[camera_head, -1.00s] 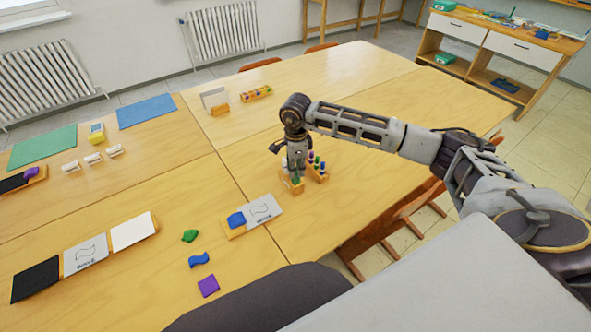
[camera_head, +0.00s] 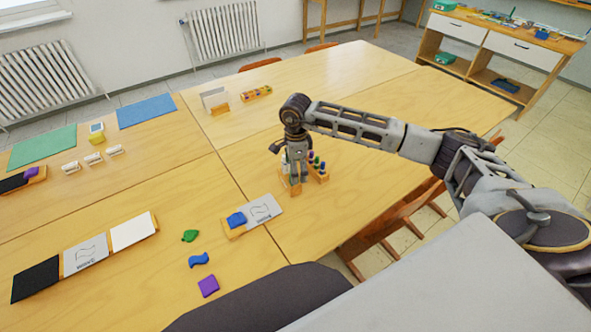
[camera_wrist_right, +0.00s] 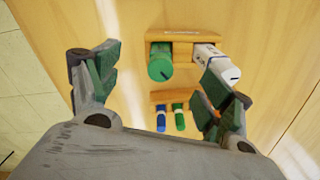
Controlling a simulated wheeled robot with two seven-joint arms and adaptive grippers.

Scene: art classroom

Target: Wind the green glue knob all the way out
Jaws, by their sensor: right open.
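The green glue knob (camera_wrist_right: 160,66) shows in the right wrist view as a round green end on a green glue stick in a wooden holder (camera_wrist_right: 186,36). A white glue stick (camera_wrist_right: 212,64) with print and a dark line sits beside it on the right. My right gripper (camera_wrist_right: 158,78) is open, its fingers on either side of the green knob with gaps visible. In the head view my right gripper (camera_head: 295,176) is over the wooden holder and hides the green knob. My left gripper is not in view.
A small rack with blue and green capped sticks (camera_wrist_right: 172,106) lies close by; it also shows in the head view (camera_head: 318,172). A card stand with a blue piece (camera_head: 236,219) is to the left. The table to the right of the holder is clear.

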